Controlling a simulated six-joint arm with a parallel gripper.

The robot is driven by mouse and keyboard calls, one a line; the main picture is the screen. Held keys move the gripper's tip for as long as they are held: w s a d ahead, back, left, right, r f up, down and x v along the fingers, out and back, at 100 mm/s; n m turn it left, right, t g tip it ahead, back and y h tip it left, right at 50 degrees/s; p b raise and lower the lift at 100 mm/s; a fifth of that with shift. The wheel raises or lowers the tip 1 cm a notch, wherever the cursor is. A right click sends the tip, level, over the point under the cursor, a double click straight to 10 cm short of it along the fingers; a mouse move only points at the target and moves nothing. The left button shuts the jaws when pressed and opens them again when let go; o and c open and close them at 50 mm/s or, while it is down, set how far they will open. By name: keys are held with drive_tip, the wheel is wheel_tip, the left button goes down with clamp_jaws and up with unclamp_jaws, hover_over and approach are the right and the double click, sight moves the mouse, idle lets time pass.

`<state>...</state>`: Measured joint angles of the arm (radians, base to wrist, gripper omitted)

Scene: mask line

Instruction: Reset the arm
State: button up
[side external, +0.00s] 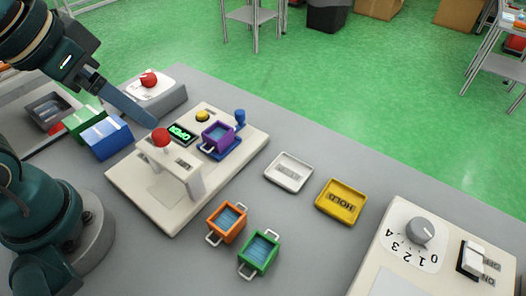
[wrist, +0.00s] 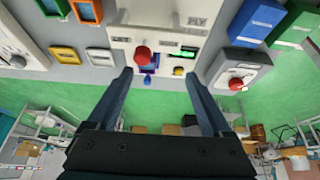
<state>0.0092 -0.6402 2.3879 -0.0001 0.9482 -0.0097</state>
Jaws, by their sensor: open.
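My gripper (wrist: 160,72) is open and empty, its two long fingers spread apart in the wrist view. In the side view it hangs above the back left of the beige press (side external: 134,179), close to the red knob (side external: 162,137) and apparently clear of it. The red knob tops a raised white arm. A lit green display (side external: 183,133) reads OPEN. A purple basket (side external: 210,146) sits on a blue carriage with a blue knob (side external: 240,117). An orange basket (side external: 227,222) and a green basket (side external: 258,253) stand in front, each with blue contents.
A white tray (side external: 289,172) and a yellow HOLD tray (side external: 341,201) lie right of the press. A dial box (side external: 419,231) with a switch stands front right. A red button box (side external: 149,80) and blue (side external: 106,138) and green bins stand left. Grey table between the trays and dial box is clear.

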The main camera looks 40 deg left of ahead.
drive_tip(key=shift+s+a+f, duration=0.1)
drive_tip(key=shift+s+f, duration=0.4)
drive_tip(key=shift+s, duration=0.1)
